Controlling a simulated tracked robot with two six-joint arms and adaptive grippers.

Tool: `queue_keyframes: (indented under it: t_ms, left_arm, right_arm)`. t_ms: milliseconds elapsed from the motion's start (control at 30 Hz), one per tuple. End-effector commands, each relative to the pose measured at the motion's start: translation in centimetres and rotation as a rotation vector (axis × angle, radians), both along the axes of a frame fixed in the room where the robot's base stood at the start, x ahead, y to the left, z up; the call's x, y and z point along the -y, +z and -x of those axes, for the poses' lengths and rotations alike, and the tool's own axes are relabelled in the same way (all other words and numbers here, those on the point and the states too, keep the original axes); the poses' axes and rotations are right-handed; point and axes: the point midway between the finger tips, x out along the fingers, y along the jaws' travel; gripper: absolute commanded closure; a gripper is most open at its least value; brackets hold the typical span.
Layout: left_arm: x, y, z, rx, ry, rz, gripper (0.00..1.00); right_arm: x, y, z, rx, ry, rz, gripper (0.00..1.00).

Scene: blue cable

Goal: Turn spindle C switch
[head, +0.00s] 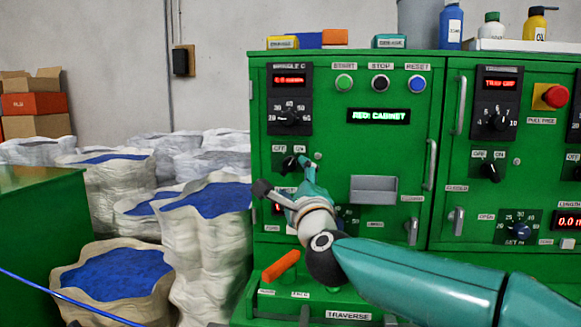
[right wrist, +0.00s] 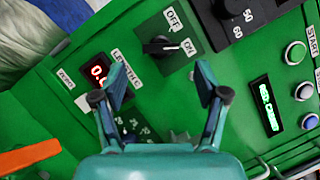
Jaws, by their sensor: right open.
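The spindle C switch (head: 289,163) is a black rotary knob below the SPINDLE C display and dial panel (head: 290,98), under OFF and ON labels. In the right wrist view the switch knob (right wrist: 160,46) stands out ahead of the fingers, its bar lying roughly level in the picture; I cannot tell surely which label it points to. My right gripper (head: 284,174) is open and empty, just in front of and below the switch. In the wrist view its fingertips (right wrist: 160,95) are spread wide, with the knob beyond the gap and apart from both. My left gripper is out of view.
The green cabinet (head: 335,150) carries more dials, buttons, a grey tray and a red emergency button (head: 550,96). An orange lever (head: 281,265) sits below my gripper. White sacks (head: 205,240) with blue contents stand left. A blue cable (head: 60,297) crosses the lower left.

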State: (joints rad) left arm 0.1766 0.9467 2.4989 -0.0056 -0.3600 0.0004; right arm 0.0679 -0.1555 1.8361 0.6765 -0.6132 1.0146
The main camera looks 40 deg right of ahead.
Motion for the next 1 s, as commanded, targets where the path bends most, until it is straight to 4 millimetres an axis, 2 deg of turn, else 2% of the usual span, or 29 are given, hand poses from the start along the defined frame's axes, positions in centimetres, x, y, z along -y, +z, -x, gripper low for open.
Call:
queue_keyframes:
  t_ms: [100, 300, 733, 767, 1000]
  left_arm:
    - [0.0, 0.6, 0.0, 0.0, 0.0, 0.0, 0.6]
    - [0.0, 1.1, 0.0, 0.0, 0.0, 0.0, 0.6]
    - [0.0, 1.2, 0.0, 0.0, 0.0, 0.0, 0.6]
    - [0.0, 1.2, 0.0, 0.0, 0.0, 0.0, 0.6]
    - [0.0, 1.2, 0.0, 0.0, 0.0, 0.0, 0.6]
  right_arm:
    - [1.2, 0.5, -2.1, -0.003, -0.001, 0.0, 0.27]
    - [2.5, 1.0, -4.3, -0.002, 0.001, -0.001, 0.27]
    - [2.9, 1.1, -5.1, 0.0, 0.002, 0.0, 0.27]
    - [2.9, 1.1, -5.1, 0.0, 0.002, 0.0, 0.3]
    - [2.9, 1.1, -5.1, -0.001, 0.003, 0.0, 0.7]
